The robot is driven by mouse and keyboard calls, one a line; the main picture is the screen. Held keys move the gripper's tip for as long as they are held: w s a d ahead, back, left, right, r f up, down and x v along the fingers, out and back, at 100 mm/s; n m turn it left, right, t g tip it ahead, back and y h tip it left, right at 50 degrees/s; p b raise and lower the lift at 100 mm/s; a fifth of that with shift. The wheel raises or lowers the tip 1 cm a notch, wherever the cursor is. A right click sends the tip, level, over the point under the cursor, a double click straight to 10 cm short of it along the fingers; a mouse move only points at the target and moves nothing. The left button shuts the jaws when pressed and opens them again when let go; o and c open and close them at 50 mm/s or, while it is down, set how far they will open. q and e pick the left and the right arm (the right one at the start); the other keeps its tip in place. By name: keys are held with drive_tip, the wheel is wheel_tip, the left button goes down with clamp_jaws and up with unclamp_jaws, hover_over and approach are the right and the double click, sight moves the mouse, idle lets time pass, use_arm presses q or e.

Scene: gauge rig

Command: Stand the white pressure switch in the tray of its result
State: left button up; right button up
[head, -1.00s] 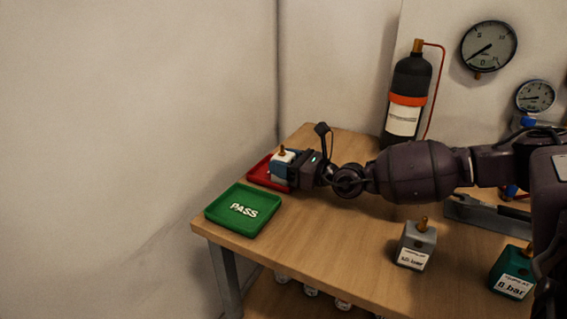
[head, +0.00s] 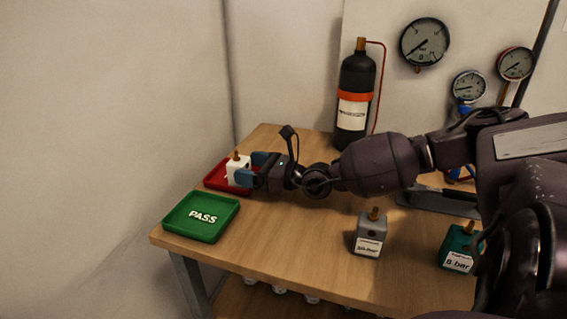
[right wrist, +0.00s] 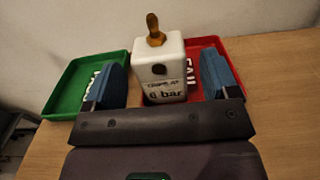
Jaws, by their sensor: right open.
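The white pressure switch (head: 239,165) has a brass fitting on top and stands upright in the red tray (head: 213,180). In the right wrist view the switch (right wrist: 158,75) shows a label reading "6 bar", and the red tray (right wrist: 207,46) reads "FAIL". My right gripper (head: 250,169) is open, with one blue finger pad on each side of the switch's near part. In the wrist view gaps show between the pads and the switch. The green tray (head: 180,222) reads "PASS" and is empty, nearer the table's front left corner. My left gripper is not in view.
A grey switch (head: 370,235) and a teal switch (head: 457,246) stand near the front edge of the wooden table (head: 290,225). A black bottle with an orange band (head: 354,95) stands at the back.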

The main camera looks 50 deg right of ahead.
drive_tip(key=p+v, duration=0.1)
drive_tip(key=v, duration=0.2)
drive_tip(key=p+v, duration=0.1)
drive_tip(key=v, duration=0.3)
drive_tip(key=shift+s+r, duration=0.1)
drive_tip(key=shift+r, duration=0.15)
drive_tip(key=shift+s+d+f, duration=0.2)
drive_tip(key=shift+s+d, duration=0.1)
drive_tip(key=shift+s, duration=0.5)
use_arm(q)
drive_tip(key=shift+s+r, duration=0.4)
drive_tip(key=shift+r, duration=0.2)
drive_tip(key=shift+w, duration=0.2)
